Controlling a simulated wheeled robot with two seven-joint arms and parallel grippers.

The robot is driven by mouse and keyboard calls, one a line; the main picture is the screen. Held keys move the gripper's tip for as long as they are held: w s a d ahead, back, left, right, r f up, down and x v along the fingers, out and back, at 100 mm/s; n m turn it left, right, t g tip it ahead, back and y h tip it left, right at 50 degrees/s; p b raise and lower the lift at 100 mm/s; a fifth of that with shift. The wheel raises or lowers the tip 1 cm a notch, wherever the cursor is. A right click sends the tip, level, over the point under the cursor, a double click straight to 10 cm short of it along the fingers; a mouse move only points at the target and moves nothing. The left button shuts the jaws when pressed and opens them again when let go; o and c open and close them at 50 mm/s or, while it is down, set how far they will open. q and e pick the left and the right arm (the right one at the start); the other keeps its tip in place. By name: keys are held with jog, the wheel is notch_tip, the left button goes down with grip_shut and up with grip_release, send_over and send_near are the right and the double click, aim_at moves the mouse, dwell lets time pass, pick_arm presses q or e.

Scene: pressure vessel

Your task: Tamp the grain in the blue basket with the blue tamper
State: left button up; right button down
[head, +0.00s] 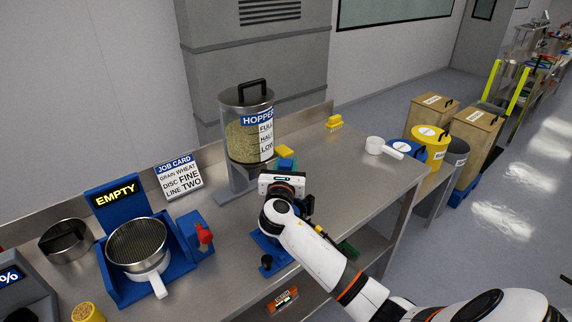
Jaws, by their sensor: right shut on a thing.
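My right gripper (284,184) is over the middle of the bench, its jaws largely hidden by its own wrist. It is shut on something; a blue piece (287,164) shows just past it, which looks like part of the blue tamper. A blue base (270,248) with a black knob (267,262) lies below my wrist, partly covered by my arm. A round mesh-topped basket (137,243) with a white handle sits in a blue stand (112,289) at the left. No clearly blue basket or grain in one can be made out. My left gripper is out of view.
A hopper (244,140) of grain stands behind my gripper. An EMPTY sign (116,194), a job card (179,174) and a metal pan (66,241) are at the left.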

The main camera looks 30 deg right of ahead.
notch_tip(320, 180, up, 4)
jog(key=p, duration=0.3)
jog(key=shift+f, duration=0.15)
jog(key=shift+r+p, duration=0.35)
jog(key=shift+r, duration=0.4)
jog(key=shift+f, duration=0.15)
